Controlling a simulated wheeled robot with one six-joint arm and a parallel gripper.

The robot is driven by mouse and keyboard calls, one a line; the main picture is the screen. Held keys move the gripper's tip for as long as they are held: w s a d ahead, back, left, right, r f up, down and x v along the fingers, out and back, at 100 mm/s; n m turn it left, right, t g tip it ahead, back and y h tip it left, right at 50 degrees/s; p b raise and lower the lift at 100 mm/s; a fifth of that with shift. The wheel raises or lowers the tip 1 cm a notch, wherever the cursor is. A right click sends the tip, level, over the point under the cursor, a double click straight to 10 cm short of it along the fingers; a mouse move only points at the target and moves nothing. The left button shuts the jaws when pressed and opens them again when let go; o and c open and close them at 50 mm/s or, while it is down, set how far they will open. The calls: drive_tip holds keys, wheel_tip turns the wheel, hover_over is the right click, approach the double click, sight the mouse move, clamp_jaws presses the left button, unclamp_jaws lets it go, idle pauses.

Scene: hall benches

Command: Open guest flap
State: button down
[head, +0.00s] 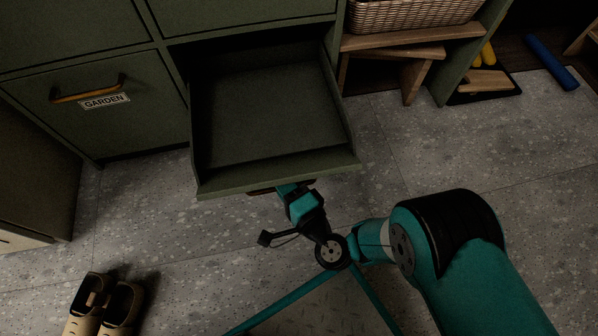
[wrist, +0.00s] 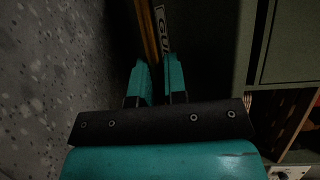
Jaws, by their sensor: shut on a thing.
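The guest flap is a dark green front (head: 285,177) with an open, empty box behind it, standing well out from the cabinet. In the wrist view its label (wrist: 162,32) shows the letters "GU", partly cut off. A wooden bar handle (wrist: 149,32) runs beside the label and down between the teal fingers. My gripper (wrist: 159,68) is shut on this handle. In the head view my gripper (head: 289,189) is at the outer face of the flap front, just below its top edge; the handle is mostly hidden there.
A closed flap labelled GARDEN (head: 104,101) is on the left. Tan shoes (head: 103,305) stand on the speckled floor at lower left. A wooden bench (head: 410,42) with a wicker basket (head: 410,14) is at upper right. A blue roll (head: 551,61) lies at far right. Floor right of the flap is clear.

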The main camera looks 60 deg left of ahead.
drive_tip(key=shift+d+f, duration=0.2)
idle(0.3)
drive_tip(key=c, duration=1.2)
unclamp_jaws()
drive_tip(key=shift+r, duration=0.1)
